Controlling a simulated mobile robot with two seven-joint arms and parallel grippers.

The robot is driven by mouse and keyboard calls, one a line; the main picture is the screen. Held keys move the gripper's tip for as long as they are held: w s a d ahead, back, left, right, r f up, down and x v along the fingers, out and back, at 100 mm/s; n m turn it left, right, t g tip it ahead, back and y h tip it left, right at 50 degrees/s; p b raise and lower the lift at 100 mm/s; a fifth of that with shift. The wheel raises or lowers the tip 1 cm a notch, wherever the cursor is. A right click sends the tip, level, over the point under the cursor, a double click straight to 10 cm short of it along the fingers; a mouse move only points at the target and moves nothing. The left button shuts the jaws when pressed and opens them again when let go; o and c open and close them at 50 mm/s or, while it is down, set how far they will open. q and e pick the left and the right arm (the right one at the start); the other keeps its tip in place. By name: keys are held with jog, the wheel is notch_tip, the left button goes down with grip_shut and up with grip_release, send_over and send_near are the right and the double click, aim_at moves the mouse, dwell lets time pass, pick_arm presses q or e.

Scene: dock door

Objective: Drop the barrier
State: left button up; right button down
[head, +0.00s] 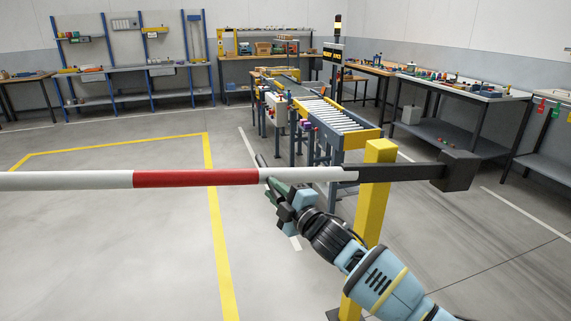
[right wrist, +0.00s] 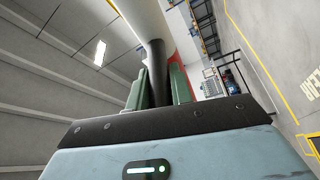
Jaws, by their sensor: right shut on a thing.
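The barrier's boom (head: 195,179), white with a red band, lies about level across the head view. Its right end is a black arm with a black block (head: 455,171), mounted at a yellow post (head: 371,215). My right gripper (head: 281,192) is at the boom, just right of the red band. In the right wrist view, its green fingers (right wrist: 155,88) are shut on a black handle (right wrist: 156,62) that joins the boom. The grip is partly hidden behind my gripper in the head view. My left gripper is not in view.
A roller conveyor (head: 335,114) stands behind the boom. Workbenches (head: 140,68) line the back wall, and another bench (head: 465,86) with small parts stands at the right. Yellow floor lines (head: 215,225) run under the boom. The floor at the left is clear.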

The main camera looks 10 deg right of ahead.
notch_tip(320, 180, down, 6)
jog(key=n+b, duration=0.1)
jog(key=shift+a+f+n+g, duration=0.15)
jog(key=shift+f+n+g, duration=0.15)
jog(key=shift+n, duration=0.1)
jog(key=c, duration=1.3)
grip_release()
jog(key=shift+f, duration=0.1)
jog(key=shift+o, duration=0.2)
jog(key=v, duration=0.7)
jog(key=shift+s, duration=0.35)
